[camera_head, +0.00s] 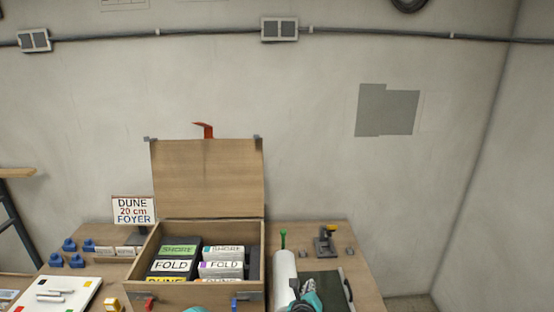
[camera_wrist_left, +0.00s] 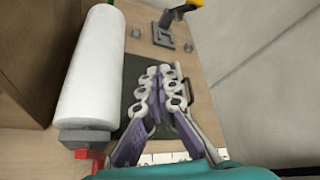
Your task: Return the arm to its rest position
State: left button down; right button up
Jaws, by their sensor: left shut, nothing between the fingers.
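My left gripper (camera_head: 307,292) shows at the bottom edge of the head view, right of the wooden box and beside the white roll. In the left wrist view its two fingers (camera_wrist_left: 160,72) lie together over a dark green mat (camera_wrist_left: 132,68); they are shut and hold nothing. The white roll (camera_wrist_left: 92,70) stands out at their left, apart from them. My right gripper is not in view.
An open-lidded wooden box (camera_head: 207,180) holds several labelled blocks. A sign (camera_head: 133,210), blue pieces (camera_head: 69,244) and a white board (camera_head: 55,296) are at left. A yellow-topped stand (camera_head: 325,242) is at the back right. Space above the table is clear.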

pick_arm(q)
jog(key=a, duration=0.1)
jog(key=a+r+n, duration=0.1)
jog(key=a+n, duration=0.1)
jog(key=shift+w+a+r+g+y, duration=0.2)
jog(key=shift+w+g+y, duration=0.1)
jog(key=s+a+r+n+g+y, duration=0.1)
jog(key=s+a+r+n, duration=0.35)
jog(key=a+n, duration=0.3)
jog(key=s+a+r+n+g+y, duration=0.1)
jog(key=s+a+r+n+y, duration=0.15)
jog(key=s+a+n, duration=0.4)
jog(key=s+a+n+g, duration=0.1)
jog(key=s+a+n, duration=0.4)
jog(key=s+n, duration=0.2)
jog(key=s+a+n+g, duration=0.2)
jog(key=s+a+n, duration=0.4)
jog(key=s+n, duration=0.2)
jog(key=shift+s+f+h, duration=0.35)
jog(key=shift+s, duration=0.45)
